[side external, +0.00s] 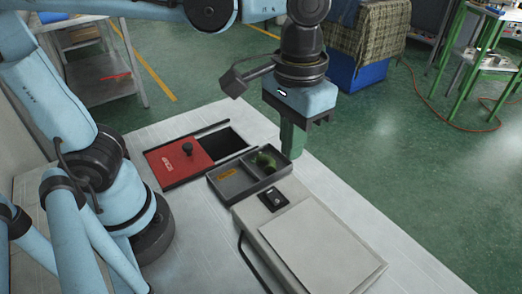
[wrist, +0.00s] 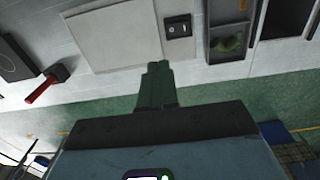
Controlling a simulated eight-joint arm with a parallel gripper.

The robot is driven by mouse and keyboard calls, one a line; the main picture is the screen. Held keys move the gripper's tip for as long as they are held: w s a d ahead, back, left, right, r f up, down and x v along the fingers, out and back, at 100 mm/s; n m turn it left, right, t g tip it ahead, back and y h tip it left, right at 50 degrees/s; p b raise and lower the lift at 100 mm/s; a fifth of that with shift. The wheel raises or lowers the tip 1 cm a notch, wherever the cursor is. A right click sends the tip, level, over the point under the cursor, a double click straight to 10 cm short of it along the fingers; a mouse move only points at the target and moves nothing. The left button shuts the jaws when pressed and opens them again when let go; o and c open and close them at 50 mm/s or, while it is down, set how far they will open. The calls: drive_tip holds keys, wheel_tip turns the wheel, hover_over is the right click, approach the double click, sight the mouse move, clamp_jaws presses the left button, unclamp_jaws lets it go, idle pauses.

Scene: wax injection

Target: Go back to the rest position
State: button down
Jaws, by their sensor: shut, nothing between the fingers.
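My gripper (side external: 292,150) hangs pointing down above the far side of the white worktop, just beyond the grey two-compartment tray (side external: 223,191). Its green fingers are together, with nothing seen between them. In the wrist view the closed fingers (wrist: 158,68) are at the centre, over the worktop's edge and the green floor in the picture. The tray's right compartment holds a green piece (side external: 264,161). Its left compartment holds a small orange-yellow piece (side external: 228,174). The green piece also shows in the wrist view (wrist: 229,44).
A red lid (side external: 178,162) with a black knob lies beside a dark opening (side external: 225,143). A pale box-like unit (side external: 318,247) with a black switch (side external: 272,198) fills the near worktop. The wrist view shows a red-handled hammer (wrist: 42,90). The space around my gripper looks clear.

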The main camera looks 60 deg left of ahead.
drive_tip(key=w+a+f+t, duration=0.1)
drive_tip(key=a+f+t, duration=0.1)
drive_tip(key=a, duration=0.5)
drive_tip(key=w+a+f+t, duration=0.1)
drive_tip(key=a+f+t, duration=0.1)
drive_tip(key=a+t, duration=0.3)
drive_tip(key=a, duration=0.2)
drive_tip(key=shift+w+a+f, duration=0.3)
drive_tip(key=shift+a+f, duration=0.05)
